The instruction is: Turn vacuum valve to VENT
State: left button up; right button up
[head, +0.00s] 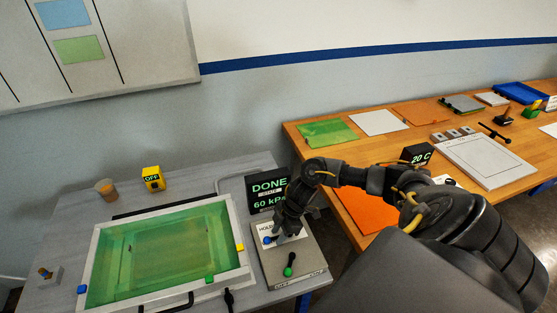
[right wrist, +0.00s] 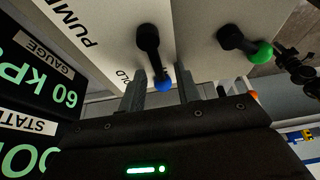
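The vacuum valve lever, black with a blue knob (head: 268,240), stands on a grey panel (head: 312,262) beside the bath. In the right wrist view the black lever ends in its blue knob (right wrist: 162,81), with the words PUMP and HOLD printed beside it. My right gripper (head: 279,238) is at this lever. In the right wrist view its two fingers (right wrist: 160,92) stand apart on either side of the blue knob, with gaps visible. A second black lever with a green knob (head: 288,271) is nearer the panel's front; its knob also shows in the right wrist view (right wrist: 262,54). My left gripper is not in view.
A display (head: 269,190) reading DONE and 60 kPa stands behind the panel. The bath (head: 95,247) of green liquid is to the left. A yellow OFF box (head: 152,178) and an orange-brown cup (head: 106,189) stand behind it. A wooden table (head: 330,160) is to the right.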

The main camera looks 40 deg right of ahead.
jog(key=b+v, duration=0.1)
jog(key=v, duration=0.9)
jog(key=shift+r+b, duration=0.3)
jog(key=shift+r, duration=0.1)
jog(key=shift+d, duration=0.1)
